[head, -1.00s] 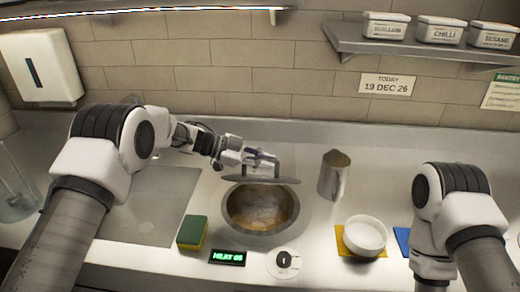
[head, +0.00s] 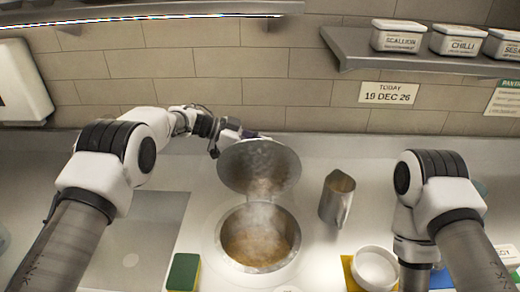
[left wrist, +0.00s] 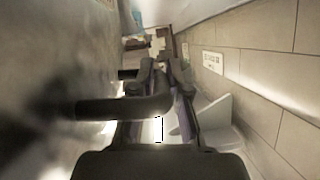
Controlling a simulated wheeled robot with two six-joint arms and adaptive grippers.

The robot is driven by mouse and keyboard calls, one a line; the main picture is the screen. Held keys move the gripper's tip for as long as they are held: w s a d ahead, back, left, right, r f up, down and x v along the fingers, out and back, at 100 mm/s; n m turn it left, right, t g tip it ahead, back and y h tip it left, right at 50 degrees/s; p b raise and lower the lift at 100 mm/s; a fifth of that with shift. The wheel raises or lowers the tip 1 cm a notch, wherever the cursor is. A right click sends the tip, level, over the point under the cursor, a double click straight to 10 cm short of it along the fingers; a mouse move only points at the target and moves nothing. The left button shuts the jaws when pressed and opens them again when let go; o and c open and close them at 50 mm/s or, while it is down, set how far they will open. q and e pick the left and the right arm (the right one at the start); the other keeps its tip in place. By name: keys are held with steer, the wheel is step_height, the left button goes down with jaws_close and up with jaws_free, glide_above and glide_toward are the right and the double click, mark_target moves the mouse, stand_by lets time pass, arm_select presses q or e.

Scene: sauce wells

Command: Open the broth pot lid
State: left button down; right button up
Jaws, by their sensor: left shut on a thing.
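The broth pot (head: 222,240) is set in the counter, uncovered, with brown broth and rising steam. Its round metal lid (head: 250,165) stands steeply tilted at the pot's back edge, underside facing me. I cannot tell whether the lid touches the rim. My left gripper (head: 243,135) is behind the lid's upper edge, shut on the lid's handle, which is mostly hidden there. In the left wrist view the dark handle (left wrist: 130,106) crosses between my fingers (left wrist: 168,85), with the blurred lid (left wrist: 40,80) at left. My right gripper is below the head view's frame.
A metal jug (head: 337,198) stands right of the pot. A white bowl (head: 375,268) sits on a yellow mat at front right. A green sponge (head: 183,271) lies at front left. The tiled wall (head: 230,95) and a shelf (head: 350,50) are behind.

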arm_select(q)
steer(key=shift+w+d+f+n+g+b, duration=0.1)
steer(key=shift+w+f+n+g+b, duration=0.15)
steer(key=shift+w, duration=0.25)
steer(key=shift+w+d+f+n+g+b, duration=0.15)
steer(key=shift+w+f+b, duration=0.1)
steer(key=shift+w, duration=0.2)
steer(key=c, duration=1.2)
jaws_free()
steer(key=shift+r, duration=0.1)
steer(key=v, duration=1.2)
steer(key=shift+r, duration=0.1)
